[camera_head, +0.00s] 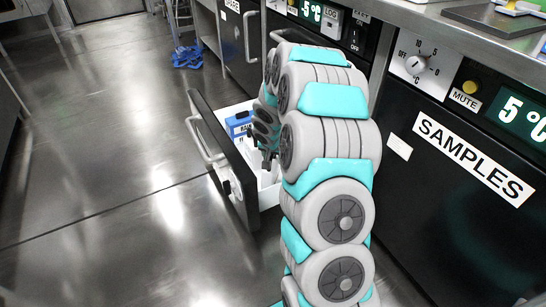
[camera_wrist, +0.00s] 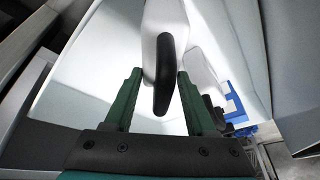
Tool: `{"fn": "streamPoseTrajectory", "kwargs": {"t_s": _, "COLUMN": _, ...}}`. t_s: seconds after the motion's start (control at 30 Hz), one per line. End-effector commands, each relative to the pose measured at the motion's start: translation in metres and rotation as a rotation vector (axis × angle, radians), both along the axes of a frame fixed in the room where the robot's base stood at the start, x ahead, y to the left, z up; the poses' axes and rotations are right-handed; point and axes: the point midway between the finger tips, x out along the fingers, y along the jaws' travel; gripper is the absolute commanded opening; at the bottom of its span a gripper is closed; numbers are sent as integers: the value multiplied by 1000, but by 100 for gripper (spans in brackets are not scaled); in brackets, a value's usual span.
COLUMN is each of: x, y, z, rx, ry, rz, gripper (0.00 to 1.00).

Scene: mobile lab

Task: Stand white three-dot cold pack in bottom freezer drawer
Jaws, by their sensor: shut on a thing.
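My gripper (camera_wrist: 160,76) reaches down into an open freezer drawer (camera_head: 221,152). Its two green fingers are shut on a white pack (camera_wrist: 162,16) with a black handle-like strip, taken to be the cold pack. The strip lies between the fingers and points back toward the gripper's body. No dots show on the pack, and its far end is cut off by the picture's top. The drawer's white inside (camera_wrist: 95,75) surrounds the gripper in the wrist view. In the head view my arm hides the held pack and much of the drawer.
A blue labelled pack (camera_head: 240,122) stands in the drawer toward its back left. A blue item also shows at right in the wrist view (camera_wrist: 234,106). A SAMPLES unit (camera_head: 450,170) stands right of my arm. The floor left of the drawer is clear.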

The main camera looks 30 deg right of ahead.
Motion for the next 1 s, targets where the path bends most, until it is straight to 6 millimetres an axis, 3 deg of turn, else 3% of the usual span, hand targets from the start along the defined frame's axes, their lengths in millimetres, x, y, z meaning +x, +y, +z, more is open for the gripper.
{"fn": "streamPoseTrajectory", "kwargs": {"t_s": 0.87, "x": 0, "y": 0, "z": -10, "rx": 0, "ry": -2, "rz": -1, "gripper": 0}}
{"fn": "streamPoseTrajectory", "kwargs": {"t_s": 0.9, "x": 0, "y": 0, "z": -10, "rx": 0, "ry": -2, "rz": -1, "gripper": 58}}
{"fn": "streamPoseTrajectory", "kwargs": {"t_s": 1.0, "x": 0, "y": 0, "z": -9, "rx": 1, "ry": -1, "rz": -1, "gripper": 69}}
